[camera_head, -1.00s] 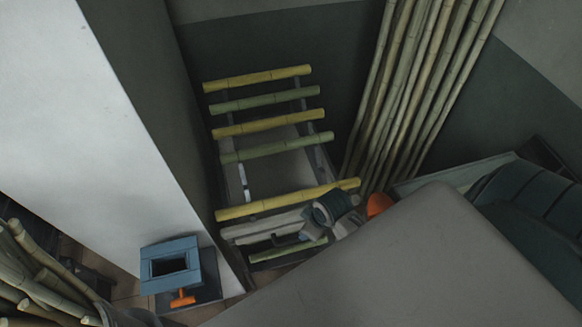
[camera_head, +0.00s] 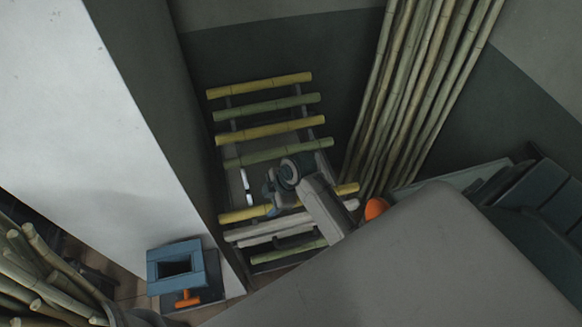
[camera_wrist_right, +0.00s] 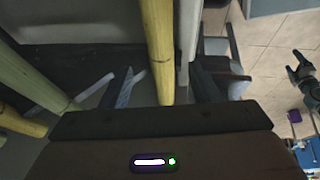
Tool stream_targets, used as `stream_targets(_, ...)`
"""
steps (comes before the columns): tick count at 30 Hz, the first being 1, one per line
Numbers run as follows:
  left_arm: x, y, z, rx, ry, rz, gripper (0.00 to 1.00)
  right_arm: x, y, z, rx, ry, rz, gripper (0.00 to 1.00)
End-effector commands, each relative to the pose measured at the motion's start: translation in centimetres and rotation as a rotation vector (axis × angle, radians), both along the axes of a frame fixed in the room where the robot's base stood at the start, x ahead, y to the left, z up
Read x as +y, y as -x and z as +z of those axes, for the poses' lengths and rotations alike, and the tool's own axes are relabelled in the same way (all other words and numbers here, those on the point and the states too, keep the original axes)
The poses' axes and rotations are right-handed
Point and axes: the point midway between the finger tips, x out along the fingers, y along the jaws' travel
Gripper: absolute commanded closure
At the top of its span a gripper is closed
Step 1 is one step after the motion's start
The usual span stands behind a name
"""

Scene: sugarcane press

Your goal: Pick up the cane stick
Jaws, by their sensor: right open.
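Several cut cane sticks lie across a rack (camera_head: 249,188), yellow and green by turns. The nearest long yellow cane stick (camera_head: 240,215) is partly hidden behind my right gripper (camera_head: 272,196) and its arm. In the right wrist view this yellow stick (camera_wrist_right: 160,45) runs between the two open fingers of my right gripper (camera_wrist_right: 163,88). The fingers stand apart on either side of it, with gaps to both; how deep it sits between them is hard to tell. My left gripper is not clearly visible.
A green stick (camera_head: 290,252) lies lower at the rack's front. Tall canes (camera_head: 415,90) lean at the back wall. A blue box-shaped part with an orange piece (camera_head: 186,297) stands at lower left, near a cane bundle (camera_head: 40,265). A white wall (camera_head: 75,120) borders the left.

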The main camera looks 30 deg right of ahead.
Motion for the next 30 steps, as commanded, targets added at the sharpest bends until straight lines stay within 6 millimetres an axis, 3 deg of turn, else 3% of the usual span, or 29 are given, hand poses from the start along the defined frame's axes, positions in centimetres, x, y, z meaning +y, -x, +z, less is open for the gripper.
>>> stream_targets(7, -0.1, -0.1, 2.5, -0.002, 0.001, 0.000, 0.19, 1.7, -0.6, -2.0, 0.004, -0.002, 0.000, 0.44)
stream_targets(12, -0.1, -0.2, 2.8, -0.003, 0.001, 0.000, 0.19, 2.1, -1.1, -3.9, 0.002, -0.001, 0.000, 0.44)
stream_targets(21, 0.0, -0.2, 2.7, -0.003, 0.000, 0.000, 0.19, 2.2, -1.2, -4.4, 0.000, 0.000, -0.001, 0.44)
stream_targets(30, 0.0, -0.1, 2.7, -0.002, 0.000, 0.000, 0.19, 2.2, -1.2, -4.3, 0.000, 0.000, -0.001, 1.00)
